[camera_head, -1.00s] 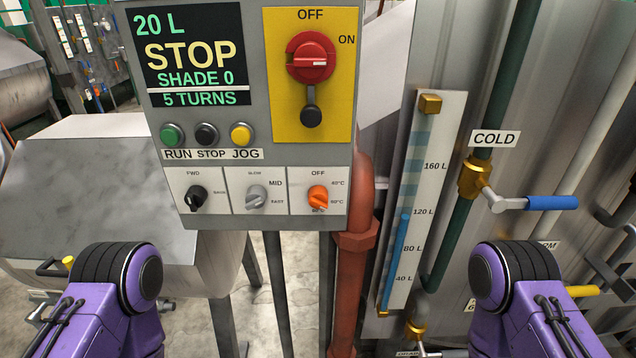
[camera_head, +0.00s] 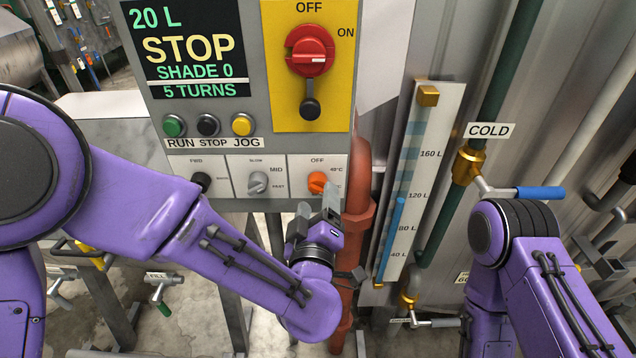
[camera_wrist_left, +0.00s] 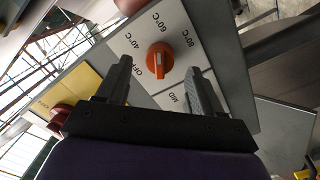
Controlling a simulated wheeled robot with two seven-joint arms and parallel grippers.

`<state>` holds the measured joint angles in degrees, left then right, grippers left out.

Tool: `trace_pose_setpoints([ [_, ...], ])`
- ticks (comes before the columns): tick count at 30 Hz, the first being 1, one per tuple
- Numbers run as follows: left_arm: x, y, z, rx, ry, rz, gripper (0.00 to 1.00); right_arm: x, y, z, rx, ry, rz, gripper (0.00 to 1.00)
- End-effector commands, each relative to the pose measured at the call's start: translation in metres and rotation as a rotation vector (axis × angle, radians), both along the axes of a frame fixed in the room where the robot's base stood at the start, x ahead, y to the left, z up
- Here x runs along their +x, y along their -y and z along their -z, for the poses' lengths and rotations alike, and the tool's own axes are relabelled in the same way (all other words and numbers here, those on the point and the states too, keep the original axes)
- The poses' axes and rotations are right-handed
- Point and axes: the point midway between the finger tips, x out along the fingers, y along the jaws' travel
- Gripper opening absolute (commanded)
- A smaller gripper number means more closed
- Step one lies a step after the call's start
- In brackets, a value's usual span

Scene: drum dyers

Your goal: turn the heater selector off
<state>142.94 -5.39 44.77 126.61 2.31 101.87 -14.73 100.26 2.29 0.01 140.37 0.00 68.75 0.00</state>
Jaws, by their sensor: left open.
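The heater selector (camera_head: 317,181) is an orange knob at the lower right of the grey control panel, with OFF above it and temperatures around its right side. In the left wrist view the knob (camera_wrist_left: 160,58) has a pale mark on its face; I cannot tell surely which label it points to. My left gripper (camera_head: 317,205) is open, just below and in front of the selector, and partly covers its labels. In the left wrist view its fingers (camera_wrist_left: 160,74) lie either side of the knob, holding nothing. Contact is not visible. My right gripper is out of view.
The grey MID/FAST knob (camera_head: 258,183) is just left of the selector. A red main switch (camera_head: 310,50) sits above on a yellow plate. A rust-red pipe (camera_head: 357,220) runs close to the right of my left gripper. A blue-handled COLD valve (camera_head: 540,193) is farther right.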

Motion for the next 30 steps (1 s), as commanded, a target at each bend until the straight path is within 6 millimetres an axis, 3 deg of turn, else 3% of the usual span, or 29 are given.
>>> trace_pose_setpoints([
  [6,0.035,0.002,-0.001,-0.001,-0.001,0.0,0.67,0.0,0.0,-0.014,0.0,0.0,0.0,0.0],
  [16,0.041,0.002,0.001,0.001,-0.001,0.001,0.67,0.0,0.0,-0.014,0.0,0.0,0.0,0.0],
  [21,0.041,0.002,0.001,0.001,-0.001,0.001,0.11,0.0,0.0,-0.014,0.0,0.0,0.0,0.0],
  [30,0.041,0.002,0.002,-0.022,-0.001,0.001,0.11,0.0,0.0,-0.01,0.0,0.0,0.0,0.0],
])
